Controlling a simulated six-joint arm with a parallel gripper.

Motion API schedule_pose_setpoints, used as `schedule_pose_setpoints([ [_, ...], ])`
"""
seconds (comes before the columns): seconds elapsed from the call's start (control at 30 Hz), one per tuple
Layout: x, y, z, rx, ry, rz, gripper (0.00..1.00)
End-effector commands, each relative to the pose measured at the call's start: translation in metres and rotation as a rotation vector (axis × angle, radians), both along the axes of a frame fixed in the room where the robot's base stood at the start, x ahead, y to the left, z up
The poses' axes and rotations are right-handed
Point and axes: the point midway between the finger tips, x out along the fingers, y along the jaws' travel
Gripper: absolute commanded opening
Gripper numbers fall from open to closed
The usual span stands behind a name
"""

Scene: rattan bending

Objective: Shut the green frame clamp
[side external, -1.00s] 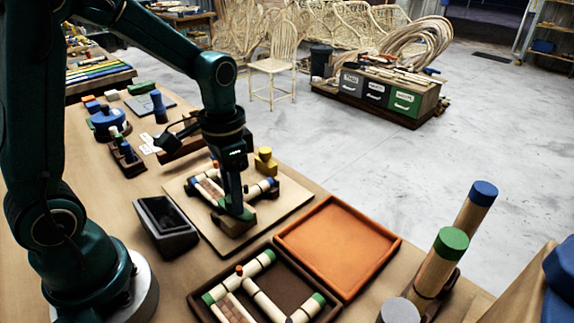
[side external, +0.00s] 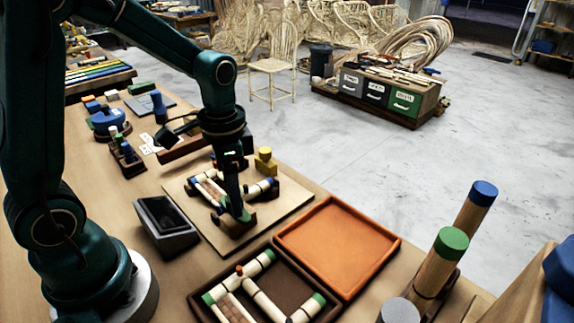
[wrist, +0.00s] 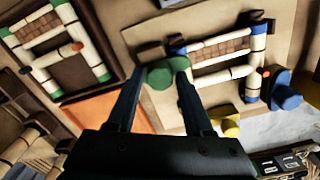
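The green frame clamp shows in the wrist view as a rounded green piece (wrist: 162,76) between my two fingertips, at the corner of a rattan frame. My gripper (wrist: 161,68) has a finger on either side of it. I cannot tell whether the fingers press on it or only straddle it. In the side view my gripper (side external: 233,215) points down at the near corner of the board, over the clamp, which it largely hides. The rattan frame (wrist: 222,50), of pale rods with brown woven strips, lies on the board (side external: 285,205). A blue clamp (wrist: 285,97) stands at another corner.
A yellow clamp block (side external: 265,160) stands at the board's far edge. An empty orange tray (side external: 338,245) and a dark tray (side external: 262,275) with another rattan frame lie nearer. A dark grey bin (side external: 165,225) stands left of the board. Upright green- and blue-topped posts (side external: 440,265) stand front right.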

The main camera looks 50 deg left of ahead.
Motion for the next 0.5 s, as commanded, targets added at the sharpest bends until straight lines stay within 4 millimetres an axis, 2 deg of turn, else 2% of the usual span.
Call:
schedule_pose_setpoints([
  [0.33,0.000,0.000,0.000,0.000,0.000,0.001,0.67],
  [0.5,0.001,0.000,0.016,0.001,-0.005,0.001,0.67],
])
